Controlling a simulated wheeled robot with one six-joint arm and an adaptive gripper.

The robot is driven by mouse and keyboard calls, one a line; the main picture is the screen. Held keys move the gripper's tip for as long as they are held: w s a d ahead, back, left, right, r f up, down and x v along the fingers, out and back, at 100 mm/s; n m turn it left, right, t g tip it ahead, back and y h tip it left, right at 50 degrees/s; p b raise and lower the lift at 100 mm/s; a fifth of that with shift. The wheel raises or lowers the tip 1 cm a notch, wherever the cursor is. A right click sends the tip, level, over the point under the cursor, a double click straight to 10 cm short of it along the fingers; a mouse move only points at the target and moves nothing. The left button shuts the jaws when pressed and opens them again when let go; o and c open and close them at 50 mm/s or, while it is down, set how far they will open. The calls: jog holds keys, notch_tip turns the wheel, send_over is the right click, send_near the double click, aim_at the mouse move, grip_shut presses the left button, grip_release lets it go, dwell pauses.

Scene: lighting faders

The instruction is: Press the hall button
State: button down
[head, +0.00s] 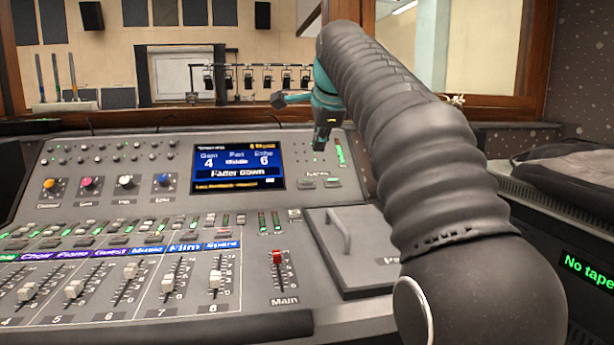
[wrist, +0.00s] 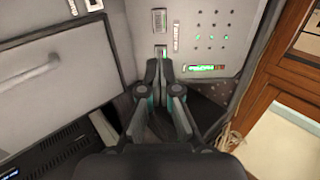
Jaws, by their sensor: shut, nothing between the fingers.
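My gripper (head: 320,143) is shut and empty, pointing down at the upper right of the mixing console, right of its screen. In the wrist view my gripper (wrist: 165,70) has its fingertips together, just short of a small lit button (wrist: 161,51) on the grey panel. I cannot tell whether they touch it. A second small button (wrist: 159,21) lies farther along the panel. In the head view a left button (head: 307,184) and a right button (head: 333,182) sit below the gripper. Their labels are too small to read, so I cannot tell which is the hall button.
The console's screen (head: 237,162) reads "Fader Down". A red Main fader (head: 277,258) and a grey lid with a handle (head: 352,250) lie nearer. A green meter (head: 339,152) is beside the gripper. A dark bag (head: 570,175) lies at right.

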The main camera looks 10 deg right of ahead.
jog(key=shift+a, duration=0.25)
jog(key=shift+f, duration=0.1)
jog(key=b, duration=0.1)
send_near(307, 184)
jog(key=x, duration=0.7)
jog(key=shift+w+f, duration=0.1)
jog(key=shift+x, duration=0.8)
jog(key=p+v, duration=0.1)
jog(key=v, duration=1.3)
jog(key=shift+s+r, duration=0.25)
jog(key=shift+r, duration=0.05)
